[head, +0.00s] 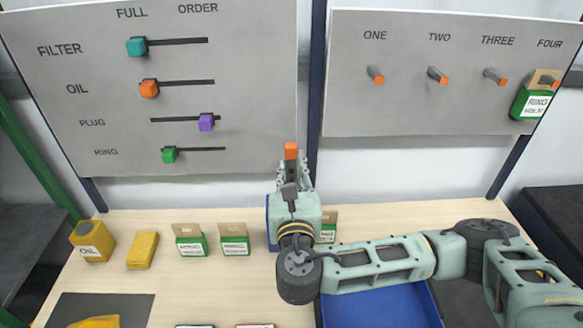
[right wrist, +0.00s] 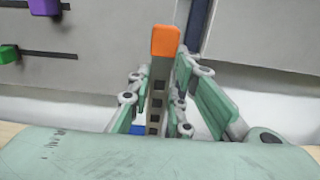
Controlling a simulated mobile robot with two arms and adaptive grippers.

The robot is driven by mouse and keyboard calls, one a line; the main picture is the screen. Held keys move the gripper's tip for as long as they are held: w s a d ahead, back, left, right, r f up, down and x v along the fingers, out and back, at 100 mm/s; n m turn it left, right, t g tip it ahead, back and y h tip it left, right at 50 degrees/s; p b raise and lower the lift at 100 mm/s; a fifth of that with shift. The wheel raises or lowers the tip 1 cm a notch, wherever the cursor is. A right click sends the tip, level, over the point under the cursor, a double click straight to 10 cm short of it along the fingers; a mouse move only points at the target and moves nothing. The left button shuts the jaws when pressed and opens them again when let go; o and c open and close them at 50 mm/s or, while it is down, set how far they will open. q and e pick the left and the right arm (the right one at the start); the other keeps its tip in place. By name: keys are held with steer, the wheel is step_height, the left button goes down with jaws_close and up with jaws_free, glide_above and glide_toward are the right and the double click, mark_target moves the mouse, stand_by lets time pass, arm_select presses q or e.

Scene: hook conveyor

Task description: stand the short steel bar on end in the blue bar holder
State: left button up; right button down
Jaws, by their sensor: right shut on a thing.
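The short steel bar, a slim grey bar with dark square holes and an orange end (head: 291,150), stands roughly upright between the fingers of my right gripper (head: 293,172). In the right wrist view the bar (right wrist: 157,85) shows with its orange end up, and the right gripper (right wrist: 160,92) is shut on it. A blue piece, apparently the bar holder (head: 271,233), shows at the left edge of my gripper and is mostly hidden behind it. A bit of blue also shows beside the bar's lower part in the wrist view. I cannot tell whether the bar's lower end touches the holder. My left gripper is out of view.
A board with sliders (head: 180,62) and a board with orange-tipped hooks (head: 440,100) stand behind the table. A blue tray (head: 390,308) lies under my right arm. Bare table shows at left.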

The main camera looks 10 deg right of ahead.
steer(key=shift+f+b, duration=0.35)
steer(key=shift+f, duration=0.5)
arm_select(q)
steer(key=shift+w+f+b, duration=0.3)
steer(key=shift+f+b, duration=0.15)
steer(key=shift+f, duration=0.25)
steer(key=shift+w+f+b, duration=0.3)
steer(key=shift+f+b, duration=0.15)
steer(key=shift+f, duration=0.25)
arm_select(e)
steer(key=shift+f, duration=1.8)
steer(key=c, duration=1.5)
jaws_free()
steer(key=shift+c, duration=0.2)
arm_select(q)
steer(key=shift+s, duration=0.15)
arm_select(e)
steer(key=shift+f, duration=0.1)
steer(key=s+a, duration=0.2)
steer(key=s, duration=0.9)
steer(key=shift+s+a, duration=0.25)
steer(key=shift+s, duration=0.15)
